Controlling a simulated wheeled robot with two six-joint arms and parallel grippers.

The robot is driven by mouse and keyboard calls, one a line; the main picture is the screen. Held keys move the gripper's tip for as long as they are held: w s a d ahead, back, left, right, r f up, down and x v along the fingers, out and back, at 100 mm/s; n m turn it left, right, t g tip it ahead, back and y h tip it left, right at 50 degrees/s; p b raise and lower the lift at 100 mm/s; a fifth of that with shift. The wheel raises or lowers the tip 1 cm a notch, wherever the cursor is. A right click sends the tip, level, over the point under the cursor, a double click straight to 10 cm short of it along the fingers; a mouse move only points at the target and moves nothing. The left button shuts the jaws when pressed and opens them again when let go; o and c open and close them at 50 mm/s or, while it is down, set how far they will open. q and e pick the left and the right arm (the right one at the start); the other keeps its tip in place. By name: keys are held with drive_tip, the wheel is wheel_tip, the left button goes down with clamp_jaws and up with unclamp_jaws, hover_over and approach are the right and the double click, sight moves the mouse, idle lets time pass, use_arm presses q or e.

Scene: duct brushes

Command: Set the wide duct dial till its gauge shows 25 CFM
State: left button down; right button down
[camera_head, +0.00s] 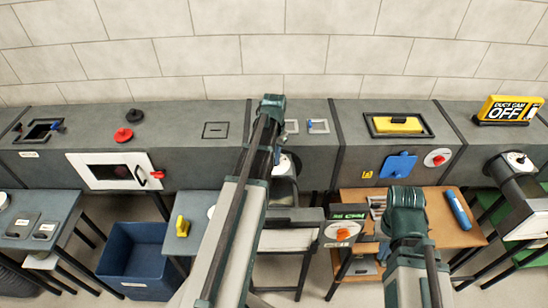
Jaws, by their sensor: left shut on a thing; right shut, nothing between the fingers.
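A pale round dial plate (287,165) sits on the middle duct, partly hidden by my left arm. My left gripper (277,156) points down at this plate and is shut on what seems to be its knob, which my arm mostly hides. Another white dial plate (517,161) sits on the right duct. My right arm rises at lower right; its fingers are hidden.
A yellow sign (510,108) reading "DUCT CAM OFF" stands on the right ledge. A blue bin (144,262) is on the floor at left. A white disc with a red knob (438,158) is on the cabinet front. A blue cylinder (458,208) lies on the brown table (420,258).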

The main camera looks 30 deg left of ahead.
use_arm(q)
drive_tip(key=shift+w+d+n, duration=0.1)
drive_tip(key=shift+d+n, duration=0.05)
drive_tip(key=shift+n, duration=1.15)
drive_tip(key=shift+d+n, duration=0.1)
drive_tip(key=shift+n, duration=1.2)
drive_tip(key=c, duration=0.9)
unclamp_jaws()
drive_tip(key=shift+r, duration=0.1)
wheel_tip(320, 180, up, 14)
drive_tip(key=p, duration=1.4)
drive_tip(key=shift+f, duration=0.2)
